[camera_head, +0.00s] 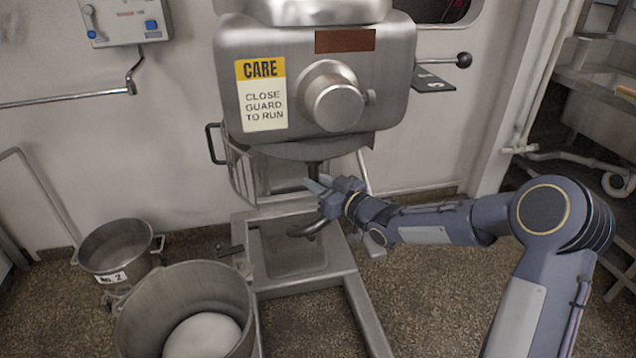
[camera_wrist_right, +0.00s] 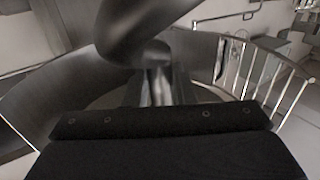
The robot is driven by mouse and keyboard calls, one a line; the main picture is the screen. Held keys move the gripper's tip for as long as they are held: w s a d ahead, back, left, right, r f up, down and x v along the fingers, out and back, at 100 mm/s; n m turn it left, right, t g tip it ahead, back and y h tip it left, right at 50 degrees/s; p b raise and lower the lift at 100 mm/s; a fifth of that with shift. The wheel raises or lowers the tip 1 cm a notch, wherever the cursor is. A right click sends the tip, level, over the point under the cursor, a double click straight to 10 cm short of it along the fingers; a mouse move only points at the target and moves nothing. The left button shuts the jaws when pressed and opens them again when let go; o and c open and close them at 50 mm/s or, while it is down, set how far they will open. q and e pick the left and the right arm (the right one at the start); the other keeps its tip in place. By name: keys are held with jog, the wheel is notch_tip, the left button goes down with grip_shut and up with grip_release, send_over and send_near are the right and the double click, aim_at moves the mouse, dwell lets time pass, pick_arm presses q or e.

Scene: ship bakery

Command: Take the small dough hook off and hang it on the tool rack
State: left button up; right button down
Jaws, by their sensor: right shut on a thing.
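The dough hook (camera_head: 308,231) is a dark grey curved tool under the head of the steel mixer (camera_head: 315,85). Its upper part rises toward the underside of the mixer head; whether it is still seated there I cannot tell. My right gripper (camera_head: 320,187) is shut on the hook, around its upper part below the head. In the right wrist view the hook (camera_wrist_right: 150,30) is a large dark curve close to the camera. My left gripper is out of view. I do not see the tool rack.
The wire guard (camera_head: 245,175) curves at the left of the mixer head. A large steel bowl (camera_head: 140,330) holding pale dough and a smaller bowl (camera_head: 115,245) labelled "No. 2" stand on the floor at left. The mixer's base frame (camera_head: 365,315) lies below the hook.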

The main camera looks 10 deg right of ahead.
jog(key=shift+a+r, duration=0.1)
jog(key=shift+r, duration=0.4)
notch_tip(320, 180, down, 6)
jog(key=b, duration=0.5)
jog(key=shift+f, duration=0.15)
jog(key=shift+s, duration=0.15)
jog(key=v, duration=0.5)
jog(key=shift+s+d+f+b, duration=0.1)
jog(key=shift+s+d+b, duration=0.15)
jog(key=shift+b, duration=0.1)
dwell(0.5)
